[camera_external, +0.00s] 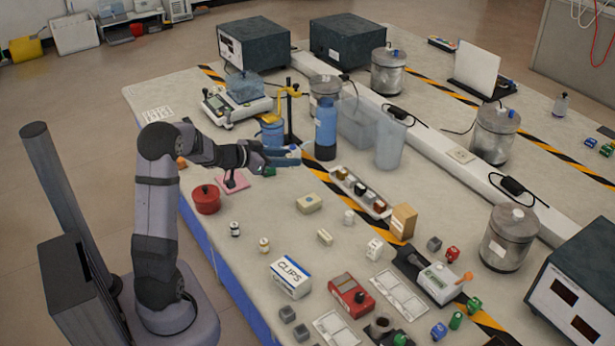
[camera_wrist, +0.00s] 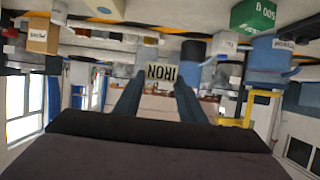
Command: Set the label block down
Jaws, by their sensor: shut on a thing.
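My gripper (camera_external: 288,158) is held out level above the bench, left of the blue bottle. In the wrist view its two blue fingers (camera_wrist: 158,95) are shut on a small pale label block (camera_wrist: 161,73). The block's dark lettering appears upside down and seems to read IRON. The block sits at the fingertips, and I see no surface touching it. In the external view the block is too small and too close to the fingers to make out clearly.
Bare bench shows around the cream block (camera_external: 308,203).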

